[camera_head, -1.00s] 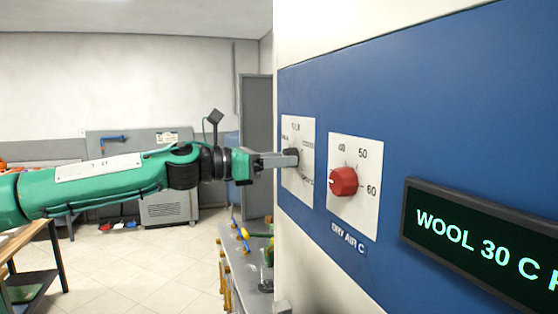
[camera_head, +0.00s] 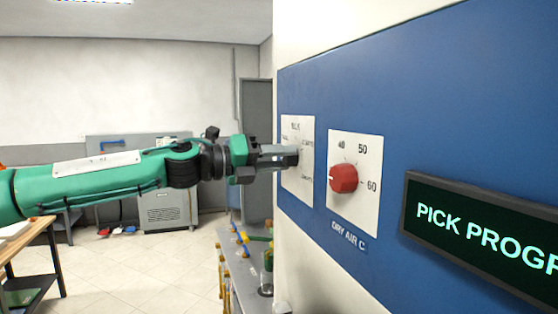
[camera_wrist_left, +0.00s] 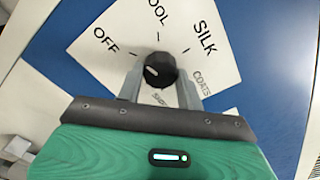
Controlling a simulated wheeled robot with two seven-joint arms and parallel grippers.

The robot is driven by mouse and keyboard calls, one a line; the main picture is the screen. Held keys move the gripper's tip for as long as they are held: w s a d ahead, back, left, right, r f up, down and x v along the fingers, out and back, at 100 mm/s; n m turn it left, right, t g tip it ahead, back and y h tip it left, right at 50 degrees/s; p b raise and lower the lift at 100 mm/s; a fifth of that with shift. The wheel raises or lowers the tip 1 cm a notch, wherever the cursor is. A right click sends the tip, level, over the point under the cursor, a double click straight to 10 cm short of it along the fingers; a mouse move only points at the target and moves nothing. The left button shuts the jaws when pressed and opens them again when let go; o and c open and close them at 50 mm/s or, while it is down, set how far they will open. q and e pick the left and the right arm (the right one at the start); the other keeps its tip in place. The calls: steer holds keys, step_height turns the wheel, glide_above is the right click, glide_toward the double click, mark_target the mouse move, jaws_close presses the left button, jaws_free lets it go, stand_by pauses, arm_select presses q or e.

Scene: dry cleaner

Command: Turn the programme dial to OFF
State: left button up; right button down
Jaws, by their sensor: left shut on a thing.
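The programme dial (camera_wrist_left: 160,70) is a black knob on a white plate (camera_wrist_left: 215,62) in the left wrist view. Its plate carries OFF, a partly cut-off word ending in OOL, SILK, COATS and a hidden lower word. A short white mark on the knob points left, roughly towards the OFF side; the exact alignment is hard to tell. My left gripper (camera_wrist_left: 160,88) has one finger on each side of the knob and is shut on it. In the head view, the gripper (camera_head: 284,157) reaches the plate and mostly covers the dial. My right gripper is not in view.
A red dial (camera_head: 343,178) marked 40, 50, 60 sits just right, above DRY AIR C. A dark display (camera_head: 480,235) reads PICK PROGR, cut off by the picture edge. A grey bench (camera_head: 245,265) with tools stands below; open floor lies left.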

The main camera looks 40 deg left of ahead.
arm_select(q)
steer(key=shift+r+n, duration=0.1)
steer(key=shift+n, duration=1.4)
steer(key=o, duration=1)
steer(key=shift+s, duration=0.1)
